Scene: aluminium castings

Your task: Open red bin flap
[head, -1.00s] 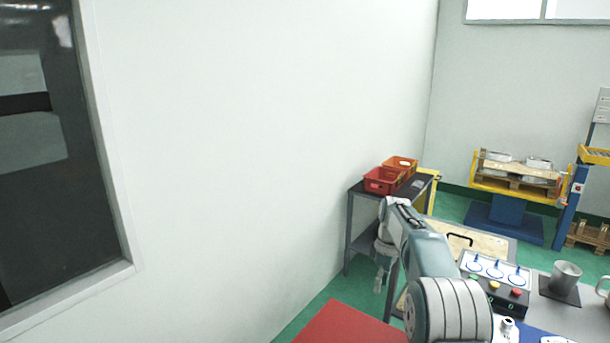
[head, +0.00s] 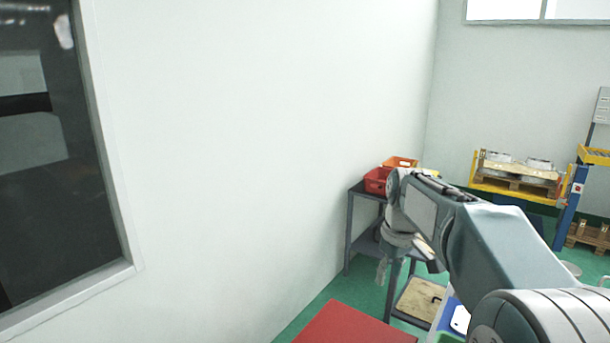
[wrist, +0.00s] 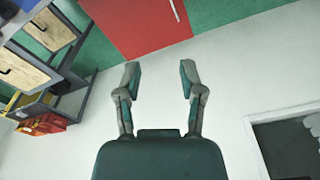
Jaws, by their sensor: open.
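The red bin flap (head: 345,325) shows at the bottom of the head view as a flat red panel, cut off by the frame edge. In the wrist view the red panel (wrist: 138,25) lies beyond the fingertips, at the top, with a pale bar handle (wrist: 175,10) near its upper right. My gripper (wrist: 159,75) is open and empty, with its two fingers apart and not touching the panel. In the head view the gripper (head: 382,271) is small and hangs below my wrist, above and right of the red panel.
A dark shelf table (head: 362,222) with red and orange crates (head: 377,180) stands by the white wall. A wooden board (head: 418,298) lies low to the right of the flap. A loaded pallet stand (head: 515,180) is at the back. Green floor (head: 335,288) is clear beside the flap.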

